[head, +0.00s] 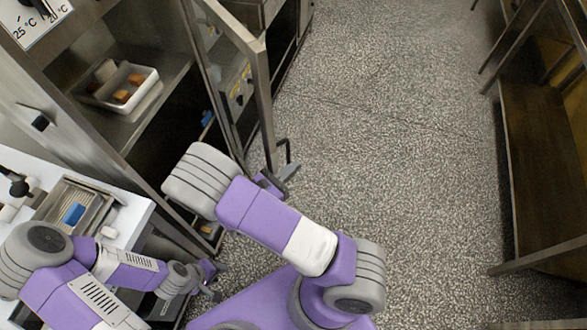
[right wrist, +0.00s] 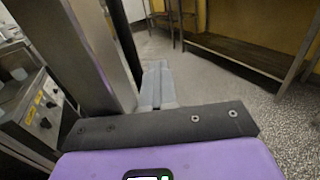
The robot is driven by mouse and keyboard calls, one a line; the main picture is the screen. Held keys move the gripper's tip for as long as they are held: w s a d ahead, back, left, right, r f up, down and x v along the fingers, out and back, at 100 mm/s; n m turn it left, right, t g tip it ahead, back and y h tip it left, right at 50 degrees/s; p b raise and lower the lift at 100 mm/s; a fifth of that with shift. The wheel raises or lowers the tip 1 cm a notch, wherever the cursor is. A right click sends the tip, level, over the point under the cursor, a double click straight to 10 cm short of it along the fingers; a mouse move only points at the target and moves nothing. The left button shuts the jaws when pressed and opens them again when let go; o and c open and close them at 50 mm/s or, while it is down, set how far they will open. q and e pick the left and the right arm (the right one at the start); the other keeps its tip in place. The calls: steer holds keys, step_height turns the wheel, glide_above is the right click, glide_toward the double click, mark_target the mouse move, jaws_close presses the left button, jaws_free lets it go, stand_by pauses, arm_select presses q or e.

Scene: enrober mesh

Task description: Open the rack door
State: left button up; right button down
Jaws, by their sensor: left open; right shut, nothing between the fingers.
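The rack door (head: 262,98), a metal frame with a clear middle, stands swung out from the rack (head: 150,75), whose inside shows. A dark bar handle (head: 288,148) is near the door's lower outer end. My right gripper (head: 291,171) is shut and empty beside that end; I cannot tell whether it touches the door. In the right wrist view, the shut fingers (right wrist: 157,84) are just right of the metal door frame (right wrist: 72,50) and the black handle bar (right wrist: 129,40). My left gripper (head: 213,281) is open and low, near the white counter.
A white tray with orange-brown pieces (head: 122,88) sits on a rack shelf. The white counter (head: 135,215) at left holds a metal tray with a blue item (head: 74,213). A metal table (head: 540,150) stands at right. The speckled floor (head: 390,120) between is clear.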

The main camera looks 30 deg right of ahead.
steer(key=shift+w+a+r+t, duration=0.15)
steer(key=shift+w+r, duration=0.05)
steer(key=shift+w, duration=0.2)
steer(key=shift+w+a+r+t, duration=0.15)
steer(key=shift+w, duration=0.2)
steer(key=s+a+m+g+y+p, duration=0.4)
steer(key=a+m+y+p, duration=0.1)
steer(key=a+m, duration=0.5)
steer(key=w+a+r+m+t+y+p, duration=0.1)
steer(key=w+a+r+m+t+y, duration=0.35)
steer(key=a+r+m, duration=0.85)
steer(key=w+d+f+g+y+b, duration=0.1)
steer(key=w+d+f, duration=0.2)
steer(key=d+f, duration=0.4)
steer(key=shift+d+f+m+y+b, duration=0.25)
steer(key=shift+d+m+y+b, duration=0.1)
steer(key=shift+d, duration=0.95)
